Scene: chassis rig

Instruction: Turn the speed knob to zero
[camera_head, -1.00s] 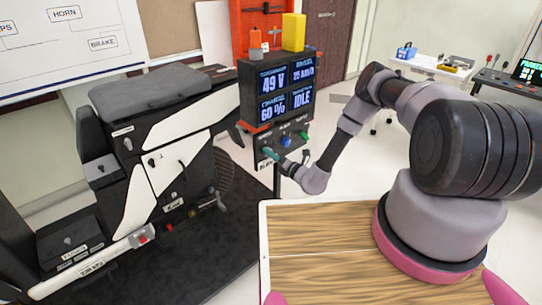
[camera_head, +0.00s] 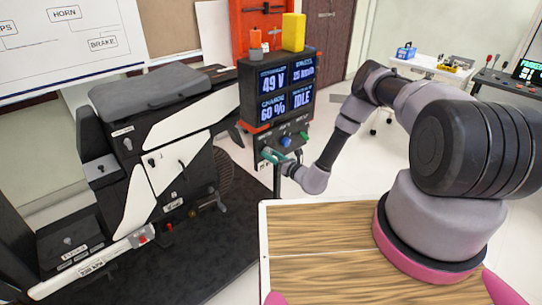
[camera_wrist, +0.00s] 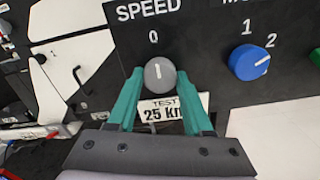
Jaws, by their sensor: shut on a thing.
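The grey speed knob (camera_wrist: 160,75) sits on the black panel (camera_wrist: 205,35) under the word SPEED and a 0 mark in the wrist view. The white line on its face points up toward the 0. My gripper (camera_wrist: 160,78) has its two green fingers on either side of the knob, closed on it. In the head view my gripper (camera_head: 272,155) is at the panel's left end, and the knob is hidden there.
A blue knob (camera_wrist: 249,62) with marks 1 and 2 is right of the speed knob. A display (camera_head: 288,88) above the panel reads 49 V, 25 km/h, 60 % and IDLE. The black and white rig (camera_head: 160,150) stands at left.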

